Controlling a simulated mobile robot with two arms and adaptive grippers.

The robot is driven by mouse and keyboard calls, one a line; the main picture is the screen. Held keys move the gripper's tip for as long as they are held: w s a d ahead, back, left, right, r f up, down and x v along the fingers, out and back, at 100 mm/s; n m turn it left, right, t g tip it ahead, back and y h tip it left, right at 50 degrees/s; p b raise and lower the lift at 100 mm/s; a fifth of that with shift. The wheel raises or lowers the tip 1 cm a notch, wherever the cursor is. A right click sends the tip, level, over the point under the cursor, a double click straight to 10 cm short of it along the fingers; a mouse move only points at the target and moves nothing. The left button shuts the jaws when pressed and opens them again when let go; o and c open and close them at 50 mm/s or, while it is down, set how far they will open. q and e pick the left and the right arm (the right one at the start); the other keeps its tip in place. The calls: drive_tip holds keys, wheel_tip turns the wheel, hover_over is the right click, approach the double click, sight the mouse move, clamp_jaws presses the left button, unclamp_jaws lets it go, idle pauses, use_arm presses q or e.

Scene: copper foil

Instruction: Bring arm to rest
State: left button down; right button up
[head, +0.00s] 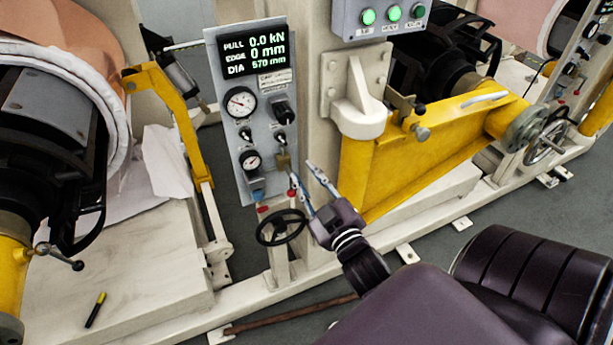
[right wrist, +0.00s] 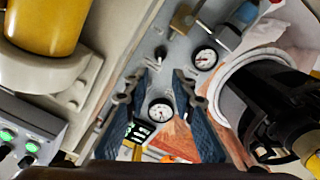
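My right gripper (head: 302,172) is in front of the lower right edge of the grey control panel (head: 262,90). Its two thin fingers stand apart with nothing visible between them. In the right wrist view the blue-padded fingers of my right gripper (right wrist: 165,72) are also spread, with a dial gauge of the panel showing behind the gap. Whether the fingertips touch the panel cannot be told. My right arm (head: 430,310) comes in from the lower right. My left arm and gripper are not seen in the head view.
A black handwheel (head: 282,227) is just below left of my right gripper. A yellow arm (head: 430,150) stands to its right. A marker (head: 95,310) lies on the pale platform at left. A brown rod (head: 290,314) lies low.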

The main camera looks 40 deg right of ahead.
idle(0.4)
drive_tip(key=s+a+f+g+y, duration=0.1)
drive_tip(key=s+a+f+g, duration=0.2)
drive_tip(key=f, duration=1)
drive_tip(key=s+a+f+g+y, duration=0.1)
drive_tip(key=s+a+f+g, duration=0.15)
drive_tip(key=f, duration=1.05)
drive_tip(key=s+a+f+g+y, duration=0.1)
drive_tip(key=s+a+f+g, duration=0.2)
drive_tip(key=f, duration=0.9)
drive_tip(key=s+a+f+g+y, duration=0.1)
drive_tip(key=s+a+f+g, duration=0.25)
drive_tip(key=s+f, duration=1.05)
drive_tip(key=s+f+g, duration=0.2)
drive_tip(key=s+f, duration=0.1)
drive_tip(key=s, duration=0.5)
drive_tip(key=s+f+m+g, duration=0.1)
drive_tip(key=s+f, duration=0.3)
drive_tip(key=s, duration=0.5)
drive_tip(key=shift+s+d+g, duration=0.25)
drive_tip(key=shift+d+g, duration=0.1)
drive_tip(key=shift+g, duration=0.45)
